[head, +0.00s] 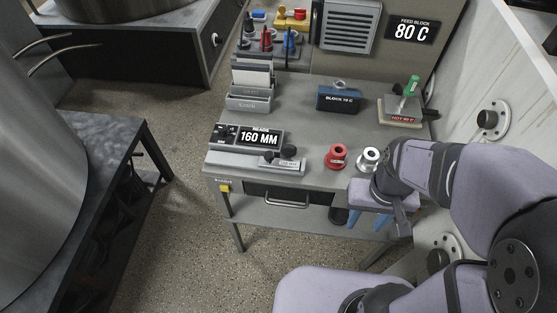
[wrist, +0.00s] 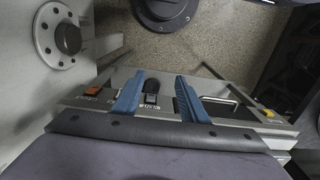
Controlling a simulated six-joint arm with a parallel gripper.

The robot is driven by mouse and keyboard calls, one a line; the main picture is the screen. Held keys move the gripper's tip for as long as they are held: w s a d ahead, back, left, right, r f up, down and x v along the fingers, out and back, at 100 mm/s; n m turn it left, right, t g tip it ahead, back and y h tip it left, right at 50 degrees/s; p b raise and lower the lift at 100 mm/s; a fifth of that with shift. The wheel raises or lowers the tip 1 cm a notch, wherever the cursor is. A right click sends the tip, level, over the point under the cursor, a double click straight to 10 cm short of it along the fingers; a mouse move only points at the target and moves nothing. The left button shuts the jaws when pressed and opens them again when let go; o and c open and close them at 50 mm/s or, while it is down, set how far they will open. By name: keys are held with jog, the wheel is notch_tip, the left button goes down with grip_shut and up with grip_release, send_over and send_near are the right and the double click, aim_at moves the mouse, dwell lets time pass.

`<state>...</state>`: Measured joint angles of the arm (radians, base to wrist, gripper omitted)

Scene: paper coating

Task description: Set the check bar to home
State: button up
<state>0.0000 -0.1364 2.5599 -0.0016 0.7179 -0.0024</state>
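A light grey bar-like block (head: 262,165) with dark knobs on top lies near the front left of the grey bench, before a display reading 160 MM (head: 247,137). It may be the check bar; its label is too small to read. My gripper (head: 347,217) is off the bench's front right edge, pointing down, with blue fingers, well apart from that block. In the wrist view my gripper (wrist: 157,97) has its two fingers spread with a gap. A black switch-like part (wrist: 151,92) shows between them, beyond the tips; no grasp shows.
A red spool (head: 338,156) and a silver spool (head: 369,158) stand near the gripper. A blue block (head: 338,98) and a hot plate (head: 400,109) with a green-handled tool sit farther back. A drawer handle (head: 287,201) juts from the front. A wall (head: 510,70) bounds the right.

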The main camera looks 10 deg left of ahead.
jog(key=shift+w, duration=0.1)
jog(key=c, duration=1)
jog(key=shift+w+a+r+m, duration=0.15)
jog(key=shift+w+m, duration=0.1)
jog(key=shift+m, duration=0.15)
jog(key=w+a+r+m+y, duration=0.4)
jog(key=w+m, duration=0.3)
jog(key=w, duration=0.2)
jog(key=w+a+r+m+g+y, duration=0.1)
jog(key=w+a+r+m+y, duration=0.2)
jog(key=w+a+m, duration=0.3)
jog(key=shift+w+r+m+y, duration=0.35)
jog(key=shift+w+m+y, duration=0.15)
jog(key=shift+w+m, duration=0.9)
jog(key=shift+w, duration=0.2)
